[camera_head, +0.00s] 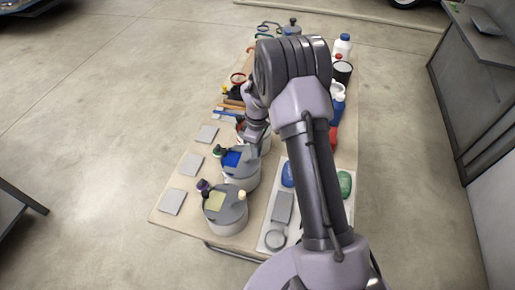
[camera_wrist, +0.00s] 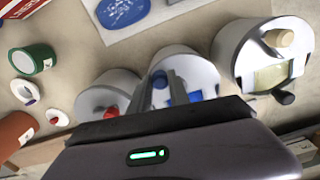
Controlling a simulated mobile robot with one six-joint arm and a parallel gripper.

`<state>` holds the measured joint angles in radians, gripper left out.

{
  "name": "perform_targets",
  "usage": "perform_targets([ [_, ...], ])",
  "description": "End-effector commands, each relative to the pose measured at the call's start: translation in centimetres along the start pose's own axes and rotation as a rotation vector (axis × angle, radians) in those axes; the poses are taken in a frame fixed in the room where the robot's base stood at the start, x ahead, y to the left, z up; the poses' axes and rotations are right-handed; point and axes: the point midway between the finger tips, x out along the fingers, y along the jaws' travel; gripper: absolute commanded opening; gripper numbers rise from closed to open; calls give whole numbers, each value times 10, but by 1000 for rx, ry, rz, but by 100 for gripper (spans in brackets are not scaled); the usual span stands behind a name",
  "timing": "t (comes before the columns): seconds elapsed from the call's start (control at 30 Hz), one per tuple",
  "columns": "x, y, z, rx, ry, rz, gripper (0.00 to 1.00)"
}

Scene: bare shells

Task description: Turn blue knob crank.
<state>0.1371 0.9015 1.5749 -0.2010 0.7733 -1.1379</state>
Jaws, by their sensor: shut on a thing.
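The blue-marked crank is the middle of three grey drum-shaped units on the table, with a blue patch (camera_head: 234,158) on its top. In the wrist view, its pale drum (camera_wrist: 195,68) lies ahead of my gripper (camera_wrist: 162,82). In the head view, my gripper (camera_head: 253,152) reaches down at the far right side of this drum, and the knob cannot be made out there.
A drum with a yellow-green patch (camera_head: 216,201) stands nearer, and one with a red knob (camera_wrist: 111,111) stands on the other side. Flat grey plates (camera_head: 192,164) lie along the left edge. Bottles and cans, including a white bottle (camera_head: 342,46), crowd the far end.

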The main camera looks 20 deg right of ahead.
Motion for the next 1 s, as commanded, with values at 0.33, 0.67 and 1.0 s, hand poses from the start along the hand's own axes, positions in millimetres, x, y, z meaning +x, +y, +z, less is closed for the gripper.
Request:
perform_targets([
  [0.33,0,1,-1,-21,1,1,0],
  [0.67,0,1,-1,-21,1,1,44],
  [1.0,-4,1,-1,-20,1,1,44],
])
